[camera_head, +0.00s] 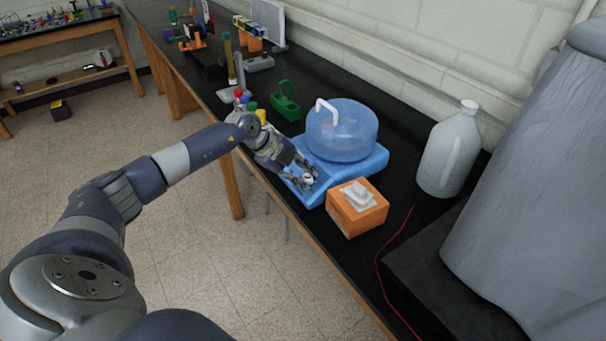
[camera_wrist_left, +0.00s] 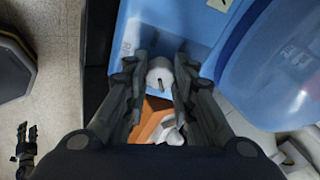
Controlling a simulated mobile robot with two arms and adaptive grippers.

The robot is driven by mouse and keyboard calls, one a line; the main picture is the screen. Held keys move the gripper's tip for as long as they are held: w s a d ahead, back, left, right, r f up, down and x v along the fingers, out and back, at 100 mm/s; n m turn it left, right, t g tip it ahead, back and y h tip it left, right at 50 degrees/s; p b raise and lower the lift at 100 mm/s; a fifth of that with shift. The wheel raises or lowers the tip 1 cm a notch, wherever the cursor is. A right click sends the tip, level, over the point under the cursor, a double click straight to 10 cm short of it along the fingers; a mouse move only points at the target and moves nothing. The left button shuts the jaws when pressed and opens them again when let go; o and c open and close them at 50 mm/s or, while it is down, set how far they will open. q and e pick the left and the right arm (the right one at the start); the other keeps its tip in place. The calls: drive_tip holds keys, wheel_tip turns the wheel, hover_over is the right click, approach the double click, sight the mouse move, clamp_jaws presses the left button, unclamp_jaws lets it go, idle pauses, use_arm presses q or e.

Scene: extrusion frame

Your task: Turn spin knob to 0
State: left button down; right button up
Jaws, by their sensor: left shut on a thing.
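A blue device (camera_head: 362,166) with a translucent blue lid (camera_head: 342,130) and a white handle stands on the black bench. Its white spin knob (camera_head: 308,179) is on the front face, and it also shows in the left wrist view (camera_wrist_left: 160,77), with a dark mark on it. My left gripper (camera_head: 305,176) is at the front of the device. In the left wrist view its two fingers (camera_wrist_left: 160,85) are on either side of the knob and shut on it. The number scale around the knob is too small to read.
An orange tissue box (camera_head: 357,208) stands right beside the device. A white jug (camera_head: 450,150) and a large grey covered object (camera_head: 535,190) are further right. A red cable (camera_head: 384,262) lies on the bench. Bottles and a green rack (camera_head: 285,101) stand behind the arm.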

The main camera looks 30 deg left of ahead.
use_arm(q)
drive_tip(key=shift+a+r, duration=0.1)
drive_tip(key=c, duration=1.3)
unclamp_jaws()
drive_tip(key=shift+c, duration=0.2)
drive_tip(key=v, duration=1.2)
